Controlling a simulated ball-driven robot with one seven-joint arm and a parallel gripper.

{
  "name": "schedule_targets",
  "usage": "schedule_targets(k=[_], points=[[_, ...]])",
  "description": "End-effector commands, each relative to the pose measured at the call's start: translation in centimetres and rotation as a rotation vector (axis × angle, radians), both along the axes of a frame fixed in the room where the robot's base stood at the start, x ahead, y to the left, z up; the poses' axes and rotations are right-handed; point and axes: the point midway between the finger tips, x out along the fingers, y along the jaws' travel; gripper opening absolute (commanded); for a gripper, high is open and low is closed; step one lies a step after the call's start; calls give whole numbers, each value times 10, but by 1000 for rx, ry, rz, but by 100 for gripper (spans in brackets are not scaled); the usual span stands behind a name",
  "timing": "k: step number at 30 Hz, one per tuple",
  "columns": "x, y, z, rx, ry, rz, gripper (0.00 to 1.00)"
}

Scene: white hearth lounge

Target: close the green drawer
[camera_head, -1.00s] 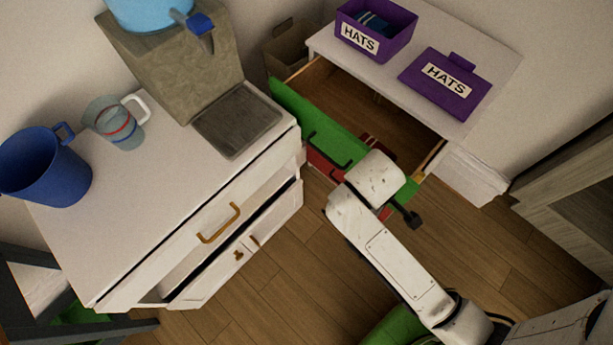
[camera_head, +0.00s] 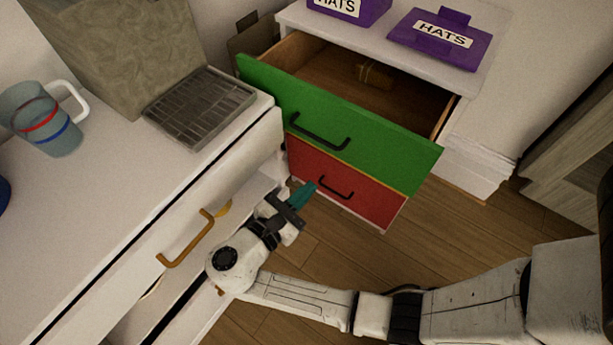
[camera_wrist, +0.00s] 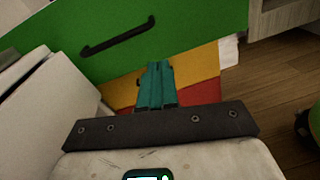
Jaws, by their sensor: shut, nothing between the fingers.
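The green drawer (camera_head: 350,118) is pulled out of the dresser at the back, above a shut red drawer (camera_head: 345,182). Its black handle (camera_head: 320,132) is on the front. Through its open top a small brown item (camera_head: 375,74) shows inside. My gripper (camera_head: 303,193) has teal fingers and is shut and empty. It is low and in front of the dresser, below and left of the green handle, apart from it in the head view. In the wrist view the fingers (camera_wrist: 155,85) point toward the underside of the green drawer front (camera_wrist: 150,30); contact cannot be told.
A white cabinet (camera_head: 100,215) with a partly open lower part and an orange handle (camera_head: 187,240) stands close to my gripper on the left. Purple HATS boxes (camera_head: 440,40) sit on the dresser top. Wooden floor is clear in front of the dresser.

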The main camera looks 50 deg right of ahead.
Motion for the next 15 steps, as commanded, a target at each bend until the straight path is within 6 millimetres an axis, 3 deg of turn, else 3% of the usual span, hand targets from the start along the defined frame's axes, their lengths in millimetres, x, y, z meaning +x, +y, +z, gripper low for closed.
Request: schedule_targets(k=[1, 8, 11, 15], points=[[8, 10, -16, -62, 43, 21, 0], [24, 40, -15, -238, 158, 63, 0], [25, 41, -13, -257, 171, 65, 0], [25, 28, -9, -256, 171, 64, 0]])
